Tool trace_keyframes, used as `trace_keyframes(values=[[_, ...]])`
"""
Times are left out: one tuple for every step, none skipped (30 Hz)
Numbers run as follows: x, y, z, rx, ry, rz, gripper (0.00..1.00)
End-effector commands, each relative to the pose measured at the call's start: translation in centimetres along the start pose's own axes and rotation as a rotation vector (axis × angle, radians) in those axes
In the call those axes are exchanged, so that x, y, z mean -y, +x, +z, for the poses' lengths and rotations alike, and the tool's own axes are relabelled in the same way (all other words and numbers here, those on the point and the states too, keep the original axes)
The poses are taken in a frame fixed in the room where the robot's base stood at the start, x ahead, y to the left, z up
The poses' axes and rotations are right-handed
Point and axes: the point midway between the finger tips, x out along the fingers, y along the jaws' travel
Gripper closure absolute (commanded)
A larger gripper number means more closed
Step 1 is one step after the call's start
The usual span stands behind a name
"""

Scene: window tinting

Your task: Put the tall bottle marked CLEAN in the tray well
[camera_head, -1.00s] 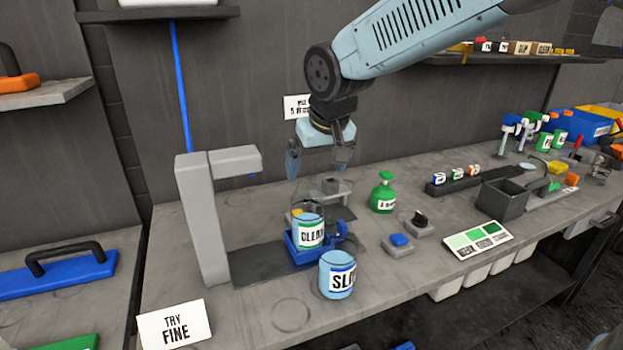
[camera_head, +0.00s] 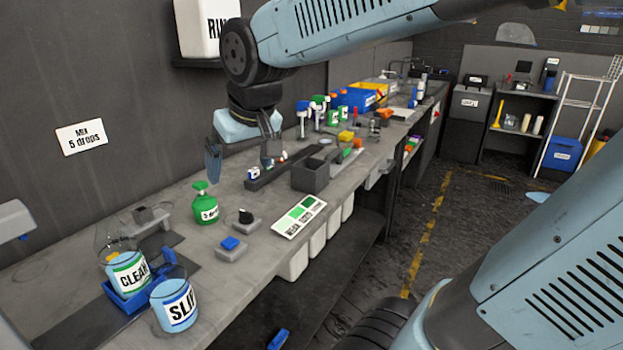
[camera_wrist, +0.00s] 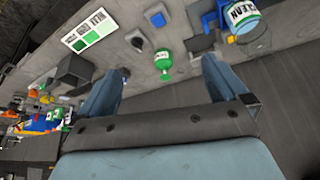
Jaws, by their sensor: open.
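A light-blue container marked CLEAN (camera_head: 130,272) stands upright in a blue tray-like holder (camera_head: 122,302) at the bench's near left. It also shows at the top right of the wrist view (camera_wrist: 243,18). My gripper (camera_head: 242,160) is open and empty, pointing down, above the bench and up and right of the green bottle. In the wrist view the green bottle (camera_wrist: 164,63) shows between the fingers, apart from them. I cannot single out a tray well.
A light-blue container marked SLI (camera_head: 176,306), its label partly cut off, stands close beside the CLEAN one. A dark open box (camera_head: 317,174), a shade card (camera_head: 299,216) and blue (camera_head: 231,247) and black button blocks lie along the bench. Several spray bottles (camera_head: 303,120) stand farther back.

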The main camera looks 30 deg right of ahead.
Motion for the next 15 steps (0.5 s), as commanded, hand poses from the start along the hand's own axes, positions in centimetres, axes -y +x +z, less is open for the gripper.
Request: trace_keyframes(values=[[-1.6, -0.7, 1.3, -0.01, 0.036, 0.016, 0.0], [-2.4, -1.1, 2.1, -0.015, 0.051, 0.025, 0.0], [-3.3, -1.4, 3.2, -0.018, 0.073, 0.037, 0.0], [-4.0, -1.7, 4.0, -0.022, 0.088, 0.045, 0.0], [-4.6, -2.0, 4.8, -0.025, 0.102, 0.053, 0.0], [-5.2, -2.3, 5.8, -0.03, 0.121, 0.063, 0.0], [-5.7, -2.5, 6.5, -0.033, 0.135, 0.07, 0.0], [-6.1, -2.6, 7.2, -0.035, 0.147, 0.077, 0.0], [-6.5, -2.8, 7.9, -0.038, 0.16, 0.085, 0.0], [-6.7, -2.9, 8.5, -0.039, 0.169, 0.091, 0.0], [-7.0, -3.0, 9.0, -0.041, 0.178, 0.096, 0.0], [-6.9, -3.1, 9.4, -0.043, 0.186, 0.101, 0.0], [-6.8, -3.1, 9.7, -0.044, 0.191, 0.105, 0.0], [-6.9, -3.1, 9.9, -0.045, 0.195, 0.108, 0.0], [-7.0, -3.2, 10.2, -0.046, 0.199, 0.11, 0.0]])
